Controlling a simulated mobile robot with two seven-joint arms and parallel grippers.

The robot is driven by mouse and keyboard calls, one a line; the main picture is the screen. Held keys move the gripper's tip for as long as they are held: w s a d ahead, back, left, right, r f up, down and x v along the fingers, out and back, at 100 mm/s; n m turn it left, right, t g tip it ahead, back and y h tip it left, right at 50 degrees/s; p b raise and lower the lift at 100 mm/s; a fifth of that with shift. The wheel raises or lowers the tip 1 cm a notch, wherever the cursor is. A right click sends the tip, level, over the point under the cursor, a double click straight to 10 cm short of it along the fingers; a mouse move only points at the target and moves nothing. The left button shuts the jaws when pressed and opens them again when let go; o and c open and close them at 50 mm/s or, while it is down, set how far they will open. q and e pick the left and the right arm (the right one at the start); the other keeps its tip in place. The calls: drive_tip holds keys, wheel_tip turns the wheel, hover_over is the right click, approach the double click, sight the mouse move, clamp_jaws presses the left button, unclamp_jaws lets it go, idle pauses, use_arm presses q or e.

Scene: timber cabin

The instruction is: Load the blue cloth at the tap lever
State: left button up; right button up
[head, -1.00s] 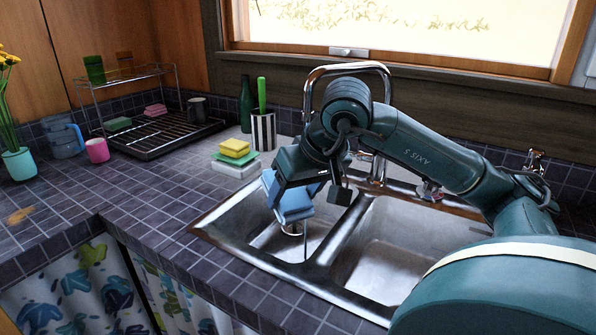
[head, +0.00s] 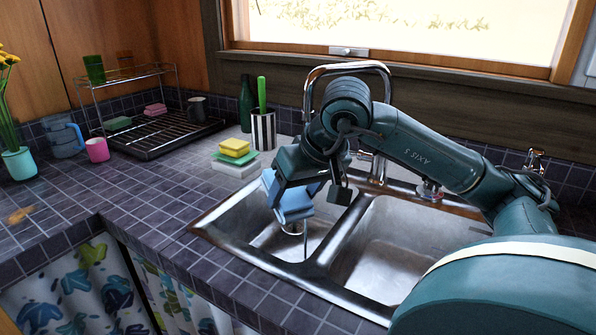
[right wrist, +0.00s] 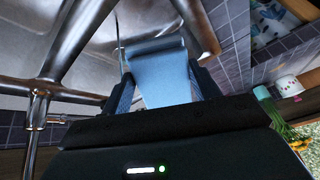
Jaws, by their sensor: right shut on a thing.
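The blue cloth (head: 292,207) hangs folded from my right gripper (head: 296,189) above the left sink basin. In the right wrist view the cloth (right wrist: 160,72) lies between the two fingers, and the gripper is shut on it. The chrome tap (head: 378,168) stands at the back of the sink, partly hidden behind my right arm, and its high spout arches behind the arm. Which part of it is the lever is hard to tell. The cloth is apart from the tap, in front of it and to its left. My left gripper is not in view.
The double sink (head: 385,250) has a divider between its basins. Left of it, a yellow sponge (head: 235,148) sits on a stack beside a striped holder (head: 263,131). A dish rack (head: 165,138), pink cup (head: 97,150) and blue jug (head: 65,138) stand farther left. The front-left counter is mostly clear.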

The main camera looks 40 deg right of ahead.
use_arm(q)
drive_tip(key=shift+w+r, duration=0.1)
use_arm(e)
drive_tip(key=shift+s+a+r+p, duration=0.1)
drive_tip(key=shift+a+r+p, duration=0.1)
drive_tip(key=shift+r+p, duration=0.1)
drive_tip(key=s+a+r+p, duration=0.1)
drive_tip(key=a+r+p, duration=0.1)
drive_tip(key=p, duration=0.1)
drive_tip(key=shift+s+a+r, duration=0.4)
use_arm(q)
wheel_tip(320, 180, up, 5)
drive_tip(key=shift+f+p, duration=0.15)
drive_tip(key=shift+p, duration=0.45)
use_arm(e)
drive_tip(key=shift+s+a+r, duration=0.3)
drive_tip(key=shift+s+a, duration=0.1)
drive_tip(key=shift+a, duration=0.15)
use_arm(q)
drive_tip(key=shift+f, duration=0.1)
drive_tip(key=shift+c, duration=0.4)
